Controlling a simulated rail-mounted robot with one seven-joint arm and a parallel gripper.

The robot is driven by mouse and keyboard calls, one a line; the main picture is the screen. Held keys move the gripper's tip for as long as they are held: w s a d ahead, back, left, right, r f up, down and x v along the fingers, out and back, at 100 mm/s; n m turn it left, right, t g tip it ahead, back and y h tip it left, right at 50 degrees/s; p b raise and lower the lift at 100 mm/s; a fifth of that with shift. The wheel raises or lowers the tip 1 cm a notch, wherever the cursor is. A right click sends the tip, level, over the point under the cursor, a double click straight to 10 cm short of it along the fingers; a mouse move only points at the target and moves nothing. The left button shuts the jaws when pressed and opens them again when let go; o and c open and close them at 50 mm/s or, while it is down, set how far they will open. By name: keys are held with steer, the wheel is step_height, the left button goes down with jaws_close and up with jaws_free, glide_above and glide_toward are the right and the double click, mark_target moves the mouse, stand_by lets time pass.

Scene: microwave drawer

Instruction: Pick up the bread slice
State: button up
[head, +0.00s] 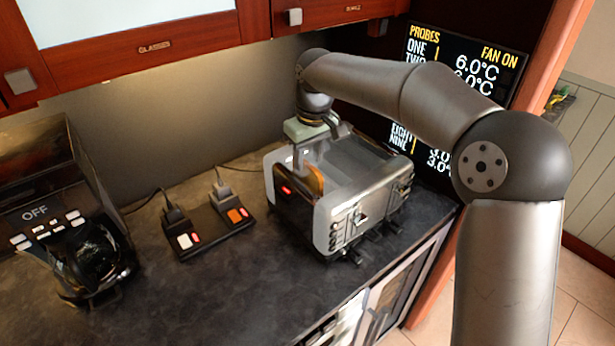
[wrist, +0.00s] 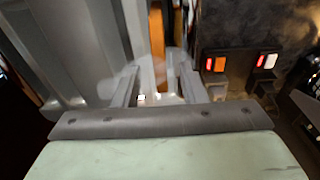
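The bread slice (head: 315,180) is an orange-brown slice standing upright in a slot of the silver toaster (head: 345,217), with its upper part showing. My gripper (head: 309,165) is over the toaster's left end, pointing down at the slice and partly covering it. In the wrist view, my gripper (wrist: 158,82) has its two fingers apart, and the slice (wrist: 157,42) shows as a narrow orange strip beyond and between them. I cannot tell whether either finger touches the slice.
A black switch box (head: 209,229) with two plugs stands left of the toaster. A coffee machine (head: 72,225) is at far left. Cabinets (head: 150,50) hang above. The dark counter (head: 225,295) is clear in front.

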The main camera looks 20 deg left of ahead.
steer(key=shift+f, duration=0.7)
jaws_close()
steer(key=shift+r, duration=0.1)
